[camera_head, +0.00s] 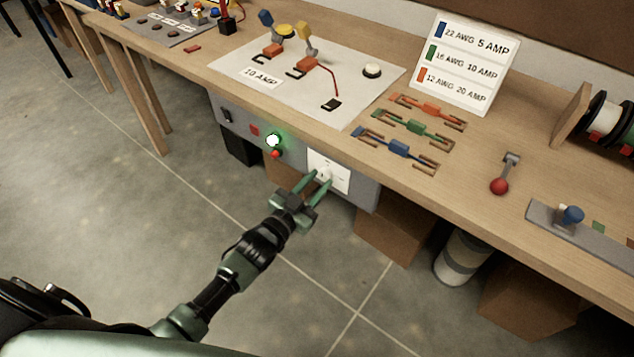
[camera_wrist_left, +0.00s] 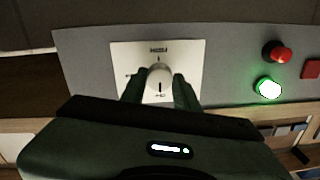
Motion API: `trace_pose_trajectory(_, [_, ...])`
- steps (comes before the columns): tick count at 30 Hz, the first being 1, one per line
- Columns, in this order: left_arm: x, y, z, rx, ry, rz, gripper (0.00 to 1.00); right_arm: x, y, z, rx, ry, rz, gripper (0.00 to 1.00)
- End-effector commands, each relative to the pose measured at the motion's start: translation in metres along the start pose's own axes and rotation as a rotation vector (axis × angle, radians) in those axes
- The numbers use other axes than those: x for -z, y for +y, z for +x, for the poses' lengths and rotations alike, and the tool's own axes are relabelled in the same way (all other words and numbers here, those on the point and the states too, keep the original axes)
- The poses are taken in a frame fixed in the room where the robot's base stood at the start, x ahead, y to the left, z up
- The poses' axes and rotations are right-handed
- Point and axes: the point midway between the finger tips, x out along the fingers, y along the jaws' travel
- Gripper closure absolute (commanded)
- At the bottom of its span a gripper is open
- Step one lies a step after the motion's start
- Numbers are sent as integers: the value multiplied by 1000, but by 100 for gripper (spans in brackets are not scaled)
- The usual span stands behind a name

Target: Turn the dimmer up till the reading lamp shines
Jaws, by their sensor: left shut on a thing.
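The dimmer is a pale round knob (camera_head: 324,174) on a white plate (camera_head: 341,178) on the bench's grey front panel. My left gripper (camera_head: 318,183) reaches it from below, shut on the knob with one finger on each side. In the left wrist view the knob (camera_wrist_left: 159,77) sits between the fingers, with a dark mark on its lower part. The plate (camera_wrist_left: 122,58) has small lettering above and below the knob. I cannot make out a reading lamp. A small round white dome (camera_head: 372,70) on the board looks unlit. My right gripper is not in view.
Left of the plate, the panel has a glowing green light (camera_head: 273,140), a red button (camera_head: 276,154) and a black switch (camera_head: 227,116). Fuse-like pieces (camera_head: 400,148) and a label sign (camera_head: 460,62) are on the bench. Boxes (camera_head: 395,230) stand underneath. The floor in front is open.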

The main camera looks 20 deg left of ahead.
Motion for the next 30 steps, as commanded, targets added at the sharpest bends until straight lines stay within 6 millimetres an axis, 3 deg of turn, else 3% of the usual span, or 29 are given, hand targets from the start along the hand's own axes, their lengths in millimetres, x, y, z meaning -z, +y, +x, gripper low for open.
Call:
trace_pose_trajectory(11, [-1,0,0,2,8,130,100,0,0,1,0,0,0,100])
trace_pose_trajectory(30, [-2,-1,0,8,39,716,100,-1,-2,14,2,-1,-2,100])
